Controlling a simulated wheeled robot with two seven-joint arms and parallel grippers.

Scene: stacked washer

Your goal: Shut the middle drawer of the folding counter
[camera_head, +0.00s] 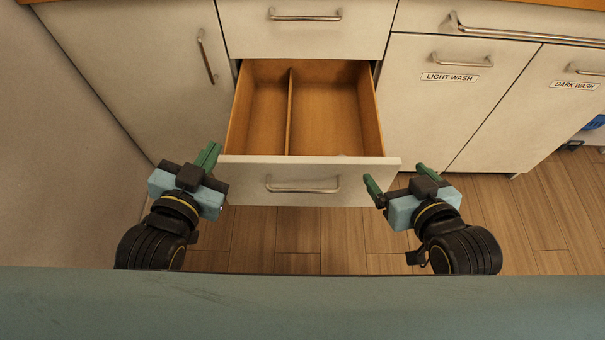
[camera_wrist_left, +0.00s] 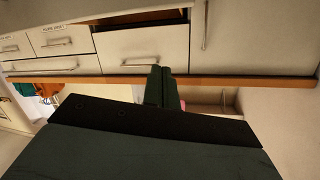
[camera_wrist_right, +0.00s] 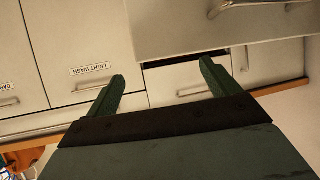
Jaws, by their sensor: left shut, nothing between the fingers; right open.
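The middle drawer (camera_head: 310,168) is pulled out in the head view, with its pale front and metal bar handle towards me. Its wooden inside is split by a thin divider and looks empty. My left gripper (camera_head: 208,157) is shut and empty beside the left end of the drawer front; its closed fingers show in the left wrist view (camera_wrist_left: 161,72). My right gripper (camera_head: 396,178) is open at the right end of the front, one finger close to its corner. In the right wrist view its fingers (camera_wrist_right: 161,70) are spread, with the drawer front (camera_wrist_right: 185,22) above. I cannot tell whether either gripper touches the drawer.
The top drawer (camera_head: 305,25) is shut above the open one. A cabinet door (camera_head: 155,60) stands at left, and the light wash (camera_head: 450,105) and dark wash (camera_head: 535,115) fronts at right are shut. The wooden floor (camera_head: 300,238) is clear below.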

